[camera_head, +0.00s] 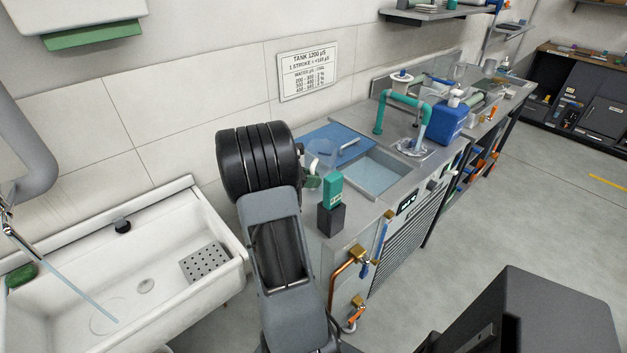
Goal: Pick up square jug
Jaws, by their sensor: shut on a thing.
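The square jug (323,151) looks like a clear, translucent vessel just right of my arm's black wrist. It is over the near end of the steel counter, in front of the blue board. My gripper (309,170) is mostly hidden behind my arm, with only a small part showing beside the jug. It is shut on the jug. I cannot tell whether the jug's base touches the counter, and its left side is hidden.
A green-topped dark block (331,218) stands close by at the counter's front corner. A water tank (376,178) is sunk in the counter, with teal piping (381,112) and a blue canister (449,120) beyond. A white sink (222,277) lies left.

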